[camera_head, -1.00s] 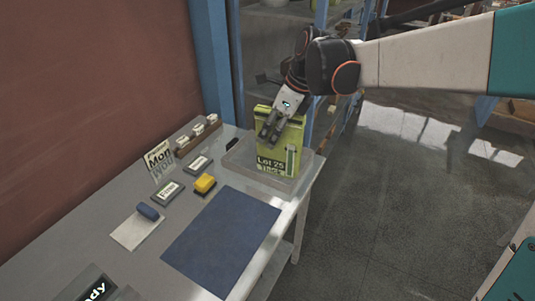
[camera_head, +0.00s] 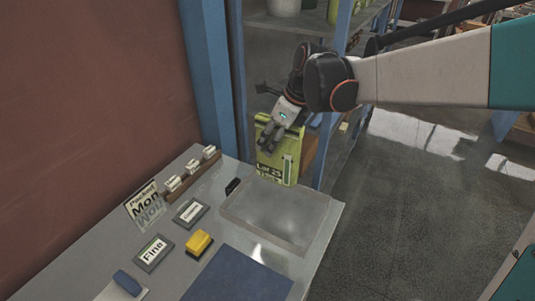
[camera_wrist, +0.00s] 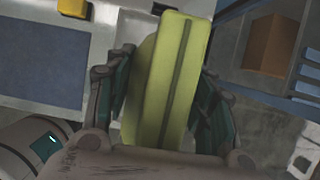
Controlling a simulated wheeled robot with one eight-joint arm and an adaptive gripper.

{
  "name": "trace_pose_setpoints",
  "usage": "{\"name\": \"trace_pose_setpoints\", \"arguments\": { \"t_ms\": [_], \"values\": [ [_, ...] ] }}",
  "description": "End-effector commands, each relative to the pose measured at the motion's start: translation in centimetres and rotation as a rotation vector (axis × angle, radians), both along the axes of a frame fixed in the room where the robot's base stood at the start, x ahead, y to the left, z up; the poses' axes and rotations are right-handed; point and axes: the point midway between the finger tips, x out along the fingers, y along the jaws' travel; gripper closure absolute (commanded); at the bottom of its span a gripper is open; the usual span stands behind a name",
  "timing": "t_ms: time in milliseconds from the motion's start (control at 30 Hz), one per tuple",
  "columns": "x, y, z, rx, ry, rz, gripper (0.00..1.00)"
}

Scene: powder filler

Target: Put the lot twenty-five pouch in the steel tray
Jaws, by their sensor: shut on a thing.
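The yellow-green pouch (camera_head: 272,158) shows "Lot 25" and smaller print on its lower front, with a pale strip at its right. My gripper (camera_head: 267,142) is shut on its upper part and holds it roughly upright. In the wrist view the pouch (camera_wrist: 172,75) lies between both fingers. The steel tray (camera_head: 325,222) is shallow, grey and visibly empty, at the table's far right corner. The pouch's lower edge overlaps the tray's back rim in the head view. I cannot tell how high it is above the tray or whether it touches the rim.
Left of the tray are a yellow block (camera_head: 199,243), "Fine" (camera_head: 152,253) and a second label plate (camera_head: 191,212), a "Packed Mon" sign (camera_head: 145,206) and a card rack (camera_head: 189,178). A blue mat (camera_head: 237,278) lies in front. A blue post (camera_head: 207,75) and shelving stand behind.

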Motion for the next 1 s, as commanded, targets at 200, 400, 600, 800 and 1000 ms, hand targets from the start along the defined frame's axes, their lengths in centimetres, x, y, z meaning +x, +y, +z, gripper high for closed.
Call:
{"name": "trace_pose_setpoints", "arguments": {
  "t_ms": [200, 400, 600, 800, 1000],
  "values": [
    [0.1, -0.1, -5.8, 0.000, 0.000, -0.001, 0.88],
    [0.2, -0.1, -10.1, 0.000, 0.000, -0.002, 0.88],
    [0.2, -0.2, -11.8, 0.000, 0.000, -0.003, 0.88],
    [0.2, -0.2, -13.5, 0.000, 0.000, -0.003, 0.88],
    [0.2, -0.2, -16.1, 0.000, -0.001, -0.004, 0.88]
  ]
}}
